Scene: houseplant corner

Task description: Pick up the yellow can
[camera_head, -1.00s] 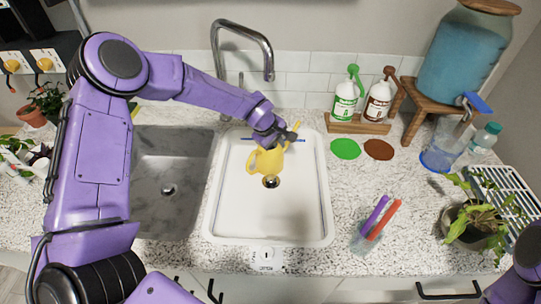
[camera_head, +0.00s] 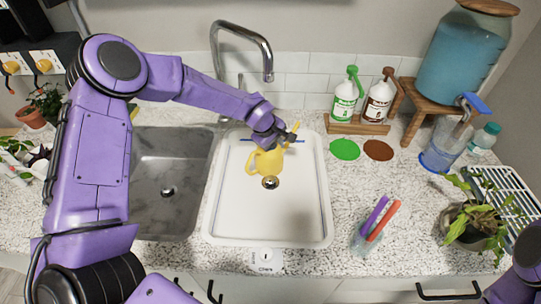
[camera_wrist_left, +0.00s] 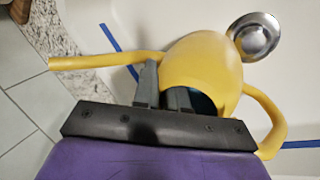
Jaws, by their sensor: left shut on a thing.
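The yellow can (camera_head: 266,163) is a watering can with a spout and a handle. It is in the white basin (camera_head: 225,215), just behind the drain in the head view. My left gripper (camera_head: 277,140) reaches it from above and is shut on it. In the left wrist view the yellow can (camera_wrist_left: 205,65) fills the middle, with its long spout to the left and its handle to the right. My left gripper's fingers (camera_wrist_left: 165,92) are at its rim there, partly hidden by the can. Whether the can touches the basin floor is unclear. Only a purple part of my right arm shows.
A grey sink (camera_head: 165,205) lies left of the basin, with a tall faucet (camera_head: 240,45) behind. A green-pump bottle (camera_head: 346,95) and a brown-pump bottle (camera_head: 379,98) stand at the back right. A cup of markers (camera_head: 366,238) and a potted plant (camera_head: 475,225) are right of the basin.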

